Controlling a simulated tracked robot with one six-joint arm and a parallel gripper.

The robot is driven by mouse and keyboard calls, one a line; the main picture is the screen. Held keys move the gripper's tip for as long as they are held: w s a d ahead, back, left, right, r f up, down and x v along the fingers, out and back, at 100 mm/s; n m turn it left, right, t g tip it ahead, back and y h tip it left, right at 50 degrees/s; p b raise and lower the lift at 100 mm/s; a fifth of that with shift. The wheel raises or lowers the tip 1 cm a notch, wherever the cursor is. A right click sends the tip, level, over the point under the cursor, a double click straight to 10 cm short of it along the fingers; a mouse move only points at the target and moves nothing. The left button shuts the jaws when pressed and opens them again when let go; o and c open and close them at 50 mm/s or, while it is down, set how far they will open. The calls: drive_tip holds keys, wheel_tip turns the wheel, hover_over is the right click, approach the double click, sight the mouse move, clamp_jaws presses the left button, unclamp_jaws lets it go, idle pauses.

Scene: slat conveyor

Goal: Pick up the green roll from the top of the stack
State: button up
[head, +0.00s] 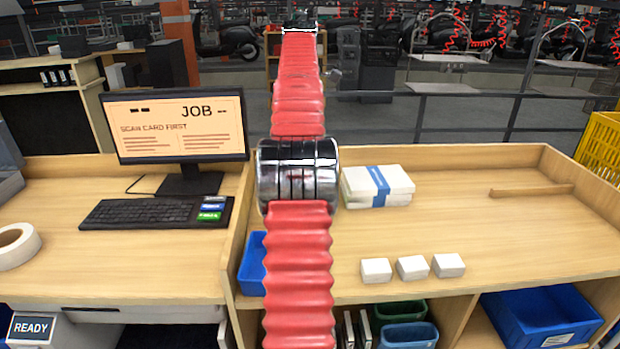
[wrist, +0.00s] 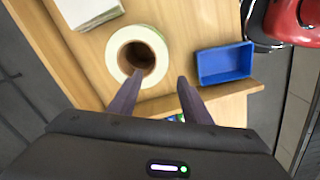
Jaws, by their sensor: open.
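A roll (wrist: 118,52) with a pale top face and a thin greenish outer edge shows in the wrist view, seen almost from above with its dark hole open. How many rolls lie under it cannot be told from this angle. My gripper (wrist: 160,77) is open and empty. The gap in height between fingers and roll cannot be told. In the head view my red arm covers the middle, and neither gripper nor green roll shows.
A blue bin (wrist: 224,64) stands right of the roll, and white packages (wrist: 90,12) lie to its upper left. On the bench are a strapped white stack (head: 357,190) and three small white boxes (head: 412,267). A monitor (head: 180,128) and white roll (head: 30,241) are left.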

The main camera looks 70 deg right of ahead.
drive_tip(key=shift+f, duration=2.95)
drive_tip(key=shift+f, duration=0.1)
drive_tip(key=shift+s+f, duration=0.1)
drive_tip(key=shift+f, duration=2.4)
drive_tip(key=shift+c, duration=0.2)
clamp_jaws()
